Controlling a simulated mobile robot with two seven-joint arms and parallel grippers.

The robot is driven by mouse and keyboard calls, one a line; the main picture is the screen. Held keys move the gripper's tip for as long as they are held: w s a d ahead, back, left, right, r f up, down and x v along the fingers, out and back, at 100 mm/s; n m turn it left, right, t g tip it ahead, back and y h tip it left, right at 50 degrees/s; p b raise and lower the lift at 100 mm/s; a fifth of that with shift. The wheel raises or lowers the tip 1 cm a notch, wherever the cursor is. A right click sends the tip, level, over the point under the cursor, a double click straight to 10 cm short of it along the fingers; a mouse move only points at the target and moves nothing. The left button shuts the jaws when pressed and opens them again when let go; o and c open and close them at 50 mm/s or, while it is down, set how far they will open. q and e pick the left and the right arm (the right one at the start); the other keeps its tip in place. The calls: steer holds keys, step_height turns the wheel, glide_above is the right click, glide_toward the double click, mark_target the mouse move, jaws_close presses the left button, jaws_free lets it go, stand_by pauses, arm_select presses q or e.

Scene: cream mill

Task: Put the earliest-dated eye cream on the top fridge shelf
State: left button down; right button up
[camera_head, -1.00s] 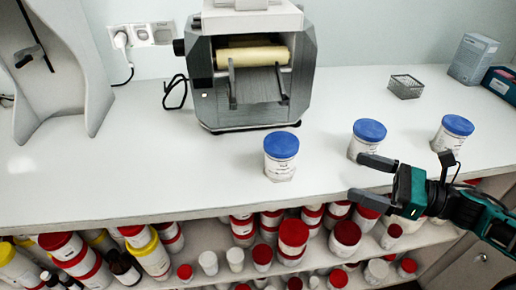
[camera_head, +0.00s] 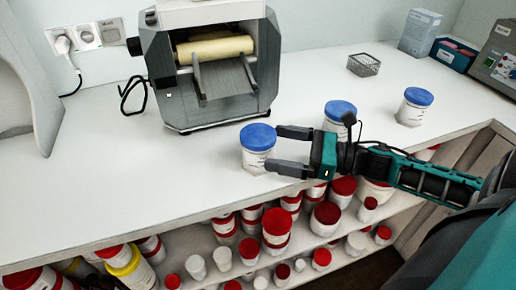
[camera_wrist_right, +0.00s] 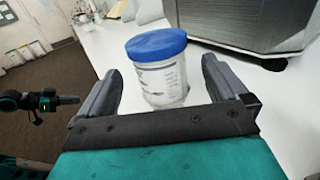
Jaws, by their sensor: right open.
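Three white jars with blue lids stand upright on the white counter: a left jar (camera_head: 257,158), a middle jar (camera_head: 338,119) and a right jar (camera_head: 411,113). Their label print is too small to read. My right gripper (camera_head: 274,148) is open, its fingertips pointing at the left jar. In the right wrist view (camera_wrist_right: 160,95) the left jar (camera_wrist_right: 162,80) stands centred ahead between the two fingers, not gripped. A teal and black part of my other arm (camera_wrist_right: 48,101) shows at the left of that view; its finger state is unclear. No fridge is in view.
A roller mill (camera_head: 210,75) stands behind the left jar. A wire basket (camera_head: 363,65) and boxes (camera_head: 420,32) are at the back right. The shelf under the counter is crowded with red-lidded containers (camera_head: 276,228). The counter's left front is clear.

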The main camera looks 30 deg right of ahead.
mark_target(258, 145)
steer(key=shift+f+x, duration=0.1)
steer(key=shift+x, duration=1.3)
steer(key=shift+f+x, duration=0.15)
steer(key=shift+x, duration=1.2)
steer(key=c, duration=1.3)
steer(key=shift+o, duration=0.2)
steer(key=shift+s+r, duration=0.1)
steer(key=shift+r, duration=0.05)
